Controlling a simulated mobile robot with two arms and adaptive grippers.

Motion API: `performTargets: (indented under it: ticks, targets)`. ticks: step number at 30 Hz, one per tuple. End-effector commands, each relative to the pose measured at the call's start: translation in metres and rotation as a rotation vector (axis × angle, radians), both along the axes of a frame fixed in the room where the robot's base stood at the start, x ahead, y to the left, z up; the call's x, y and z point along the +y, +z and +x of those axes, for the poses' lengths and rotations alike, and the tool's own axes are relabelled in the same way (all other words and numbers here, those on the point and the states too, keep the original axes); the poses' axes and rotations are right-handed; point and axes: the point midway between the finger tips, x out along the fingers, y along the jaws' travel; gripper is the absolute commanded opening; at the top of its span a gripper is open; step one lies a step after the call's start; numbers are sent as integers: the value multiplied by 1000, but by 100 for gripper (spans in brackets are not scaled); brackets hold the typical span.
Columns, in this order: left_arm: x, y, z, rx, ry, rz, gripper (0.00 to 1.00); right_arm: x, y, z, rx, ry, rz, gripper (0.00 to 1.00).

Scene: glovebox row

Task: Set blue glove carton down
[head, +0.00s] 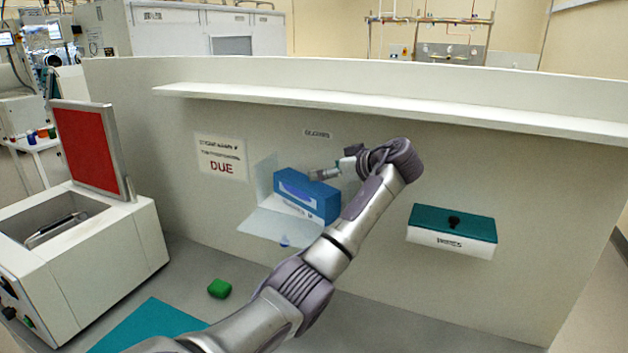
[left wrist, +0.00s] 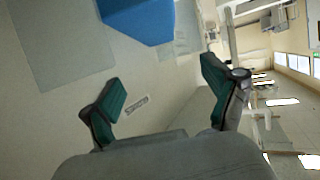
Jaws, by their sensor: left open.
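The blue glove carton (head: 322,206) sits in a pale, see-through wall holder (head: 275,225) with a flat shelf and a side panel. In the left wrist view the blue carton (left wrist: 140,18) shows at the top, beyond the fingertips and apart from them. My left gripper (head: 318,175) is at the carton's upper right side, in front of the wall. Its green-padded fingers (left wrist: 164,88) are spread wide with nothing between them. The arm hides the space right of the carton. My right gripper is in neither view.
A teal-topped white box (head: 452,241) is on the wall to the right. A long ledge (head: 400,108) runs above the gripper. A green block (head: 219,288) and a teal mat (head: 150,325) lie on the bench. A white machine with a raised red lid (head: 88,147) stands left.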

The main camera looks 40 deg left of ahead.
Motion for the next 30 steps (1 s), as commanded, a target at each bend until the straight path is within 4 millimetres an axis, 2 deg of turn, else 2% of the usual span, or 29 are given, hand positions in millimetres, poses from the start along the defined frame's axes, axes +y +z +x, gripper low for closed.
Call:
performTargets:
  ticks: [1,3,9,30]
  targets:
    - [-11,0,0,-6,-3,-1,87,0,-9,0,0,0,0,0]
    - [-22,6,-1,-3,-3,0,87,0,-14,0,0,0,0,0]
    - [-42,17,-4,-1,0,0,87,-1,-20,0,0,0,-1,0]
    - [-46,20,-4,0,1,0,87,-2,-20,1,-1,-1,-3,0]
